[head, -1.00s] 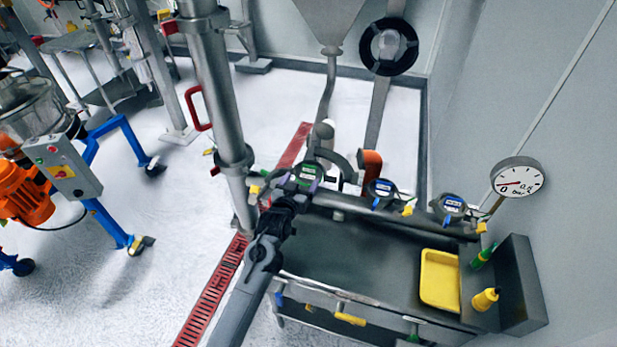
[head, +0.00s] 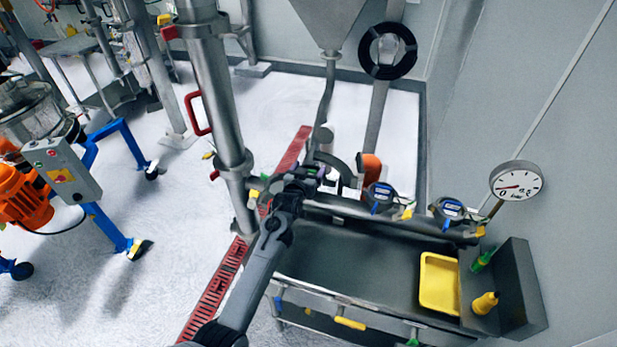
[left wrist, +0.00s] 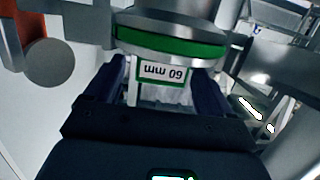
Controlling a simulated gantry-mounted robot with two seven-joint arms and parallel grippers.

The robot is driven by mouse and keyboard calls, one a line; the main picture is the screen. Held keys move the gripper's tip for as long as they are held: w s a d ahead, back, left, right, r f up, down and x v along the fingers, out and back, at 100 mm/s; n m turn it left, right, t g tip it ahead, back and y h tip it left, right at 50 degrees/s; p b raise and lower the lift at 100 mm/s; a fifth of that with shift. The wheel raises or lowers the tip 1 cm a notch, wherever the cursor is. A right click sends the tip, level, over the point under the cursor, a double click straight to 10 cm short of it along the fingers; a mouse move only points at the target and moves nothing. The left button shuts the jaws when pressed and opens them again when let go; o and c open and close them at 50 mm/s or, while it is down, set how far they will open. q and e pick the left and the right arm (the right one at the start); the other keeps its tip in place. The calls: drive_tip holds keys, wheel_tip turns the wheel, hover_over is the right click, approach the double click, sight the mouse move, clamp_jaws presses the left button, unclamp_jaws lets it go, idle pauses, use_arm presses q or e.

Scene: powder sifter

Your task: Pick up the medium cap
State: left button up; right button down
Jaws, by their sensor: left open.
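A round metal cap with a green band (left wrist: 170,43) and a white label reading "60 mm", upside down, fills the upper middle of the left wrist view. In the head view my left gripper (head: 308,174) covers most of this cap at the left end of the pipe rail. In the left wrist view the two dark fingers (left wrist: 162,88) stand apart, one on each side of the label; contact cannot be told. Two blue-labelled caps, a nearer one (head: 380,197) and a farther one (head: 448,210), sit to the right along the rail. My right gripper is not in view.
A dark bench (head: 345,255) lies below the rail, with a yellow tray (head: 426,300) at its right and yellow and green bottles beyond. A gauge (head: 516,184) is at the right. A steel column (head: 212,90) with a red handle stands close left of my arm.

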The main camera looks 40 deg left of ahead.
use_arm(q)
drive_tip(key=shift+c, duration=0.3)
drive_tip(key=c, duration=1.1)
